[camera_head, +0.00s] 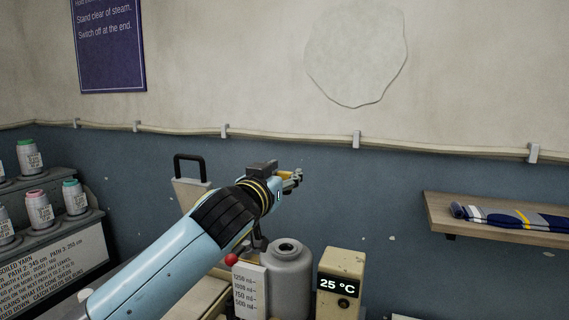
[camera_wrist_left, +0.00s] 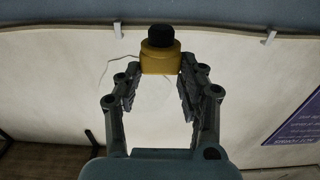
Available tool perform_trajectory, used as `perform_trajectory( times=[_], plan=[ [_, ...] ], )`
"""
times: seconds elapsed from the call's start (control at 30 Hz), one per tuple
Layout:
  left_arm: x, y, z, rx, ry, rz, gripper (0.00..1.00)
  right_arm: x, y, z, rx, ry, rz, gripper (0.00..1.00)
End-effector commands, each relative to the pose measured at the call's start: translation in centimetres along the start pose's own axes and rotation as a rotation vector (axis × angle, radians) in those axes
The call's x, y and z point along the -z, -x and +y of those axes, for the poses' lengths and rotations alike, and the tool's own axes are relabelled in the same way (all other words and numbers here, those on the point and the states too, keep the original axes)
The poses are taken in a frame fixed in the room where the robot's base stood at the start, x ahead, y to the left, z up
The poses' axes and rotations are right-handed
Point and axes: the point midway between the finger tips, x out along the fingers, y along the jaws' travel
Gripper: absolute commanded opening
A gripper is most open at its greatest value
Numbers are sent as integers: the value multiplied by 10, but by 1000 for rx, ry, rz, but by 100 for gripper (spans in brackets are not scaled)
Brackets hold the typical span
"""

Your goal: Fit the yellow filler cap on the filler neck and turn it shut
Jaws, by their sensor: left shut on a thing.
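My left gripper (camera_head: 291,180) is raised above and a little behind the grey tank in the head view. It is shut on the yellow filler cap (camera_wrist_left: 160,61), which has a black knob on its end in the left wrist view. The cap sits between the fingertips (camera_wrist_left: 160,72). In the head view only a little yellow shows at the gripper, so the cap is mostly hidden. The filler neck (camera_head: 287,246) is the round dark opening on top of the grey tank (camera_head: 288,278); it is uncovered. The cap is apart from the neck. My right gripper is not in view.
A cream unit with a 25 °C display (camera_head: 339,285) stands right of the tank. A red ball knob (camera_head: 231,259) and a volume scale (camera_head: 249,290) are at its left. Yarn cones stand on a rack (camera_head: 75,243) at left. A shelf (camera_head: 490,226) holds folded socks at right.

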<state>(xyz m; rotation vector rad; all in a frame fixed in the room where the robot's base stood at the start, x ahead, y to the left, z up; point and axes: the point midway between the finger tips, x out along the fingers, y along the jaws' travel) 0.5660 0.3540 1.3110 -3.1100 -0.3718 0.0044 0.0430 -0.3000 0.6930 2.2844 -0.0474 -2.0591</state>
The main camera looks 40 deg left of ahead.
Motion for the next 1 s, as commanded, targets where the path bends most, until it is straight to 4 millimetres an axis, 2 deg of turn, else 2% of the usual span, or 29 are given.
perform_trajectory(
  times=[0.27,0.43,1.0],
  plan=[
    [0,0,0,-3,-4,4,0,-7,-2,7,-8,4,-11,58],
    [-8,0,0,-3,-5,4,0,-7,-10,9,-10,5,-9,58],
    [-68,0,1,-3,-4,3,0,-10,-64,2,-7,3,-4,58]
  ],
)
